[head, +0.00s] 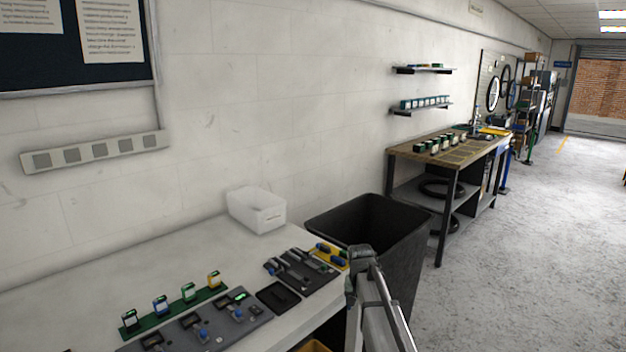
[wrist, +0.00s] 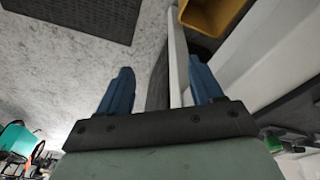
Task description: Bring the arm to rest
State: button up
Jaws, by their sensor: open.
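My gripper (wrist: 162,80) shows in the wrist view with two blue fingers standing well apart. It is open, and nothing is clearly held between them. A pale upright strip and a dark strip, perhaps parts of the bench, show behind the gap. In the head view, part of my arm (head: 376,300) is at the bottom centre-right, beside the right end of the white bench (head: 90,285). The fingers cannot be made out there.
A black bin (head: 410,250) stands just past the bench end, close to my arm. A white box (head: 257,211), a green rack (head: 178,308) and grey trays are on the bench. A yellow container (wrist: 212,14) is near the fingers. Open floor (head: 540,240) lies to the right.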

jog(key=s+d+f+n+g, duration=0.15)
jog(key=s+f+g, duration=0.25)
jog(key=s+f, duration=2.2)
jog(key=s+f+g, duration=0.1)
jog(key=s+f, duration=0.3)
jog(key=s, duration=0.5)
jog(key=s+f+n+g, duration=0.1)
jog(key=s+f, duration=0.3)
jog(key=s, duration=0.6)
jog(key=s+f+g+y, duration=0.1)
jog(key=s+f, duration=0.4)
jog(key=s, duration=0.5)
jog(key=shift+d+g, duration=0.25)
jog(key=shift+g, duration=0.45)
